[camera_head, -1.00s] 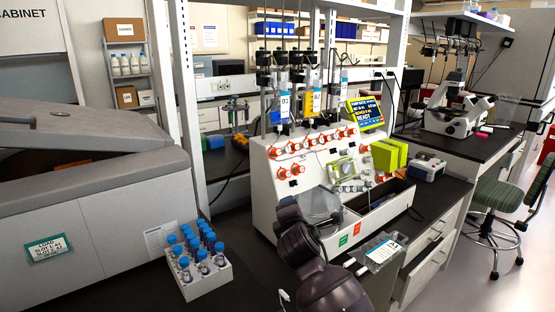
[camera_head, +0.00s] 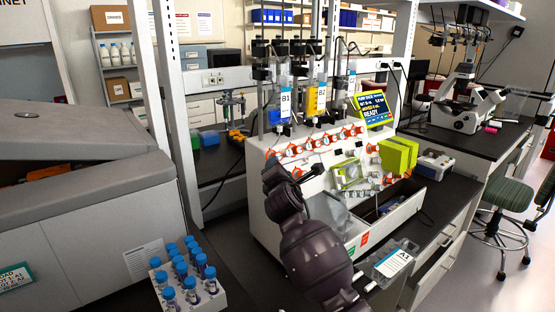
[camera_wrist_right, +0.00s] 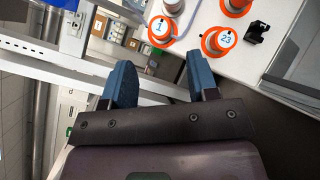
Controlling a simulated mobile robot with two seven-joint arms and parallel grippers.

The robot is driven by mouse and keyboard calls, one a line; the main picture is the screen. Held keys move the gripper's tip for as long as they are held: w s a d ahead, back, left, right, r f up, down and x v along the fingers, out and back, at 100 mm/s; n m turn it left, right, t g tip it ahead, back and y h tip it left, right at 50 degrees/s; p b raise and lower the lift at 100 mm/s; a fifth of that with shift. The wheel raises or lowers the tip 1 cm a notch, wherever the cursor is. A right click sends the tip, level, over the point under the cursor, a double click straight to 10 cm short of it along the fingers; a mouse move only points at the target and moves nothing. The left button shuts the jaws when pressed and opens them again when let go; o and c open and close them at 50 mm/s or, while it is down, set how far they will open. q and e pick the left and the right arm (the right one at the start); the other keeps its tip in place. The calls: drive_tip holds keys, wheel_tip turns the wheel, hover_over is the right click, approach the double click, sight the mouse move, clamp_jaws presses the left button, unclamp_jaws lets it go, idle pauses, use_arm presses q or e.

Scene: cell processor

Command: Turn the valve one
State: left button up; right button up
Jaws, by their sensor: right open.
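Valve one (camera_wrist_right: 161,29) is an orange ring with a white face marked "1", at the top middle of the right wrist view. My right gripper (camera_wrist_right: 161,78) is open, its two blue fingers apart and nothing between them. Valve one lies beyond the fingertips, about in line with the gap, and I see no contact. A similar valve marked "23" (camera_wrist_right: 221,40) is to its right. In the head view my purple right arm rises in front of the left end of the white cell processor (camera_head: 262,222) and hides some of its lower-left valves. My left gripper is not in view.
A row of orange valves (camera_head: 315,142) runs along the processor's upper front, below hanging bags. A rack of blue-capped tubes (camera_head: 215,297) stands at the lower left. A bag labelled A1 (camera_head: 392,265) lies at the front right. A black clip (camera_wrist_right: 257,31) is beside valve 23.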

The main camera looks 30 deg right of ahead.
drive_tip(key=x, duration=0.7)
drive_tip(key=shift+w+d, duration=0.1)
drive_tip(key=c, duration=0.9)
drive_tip(key=shift+n+t, duration=0.6)
drive_tip(key=shift+n, duration=0.2)
drive_tip(key=shift+y, duration=0.3)
drive_tip(key=o, duration=0.9)
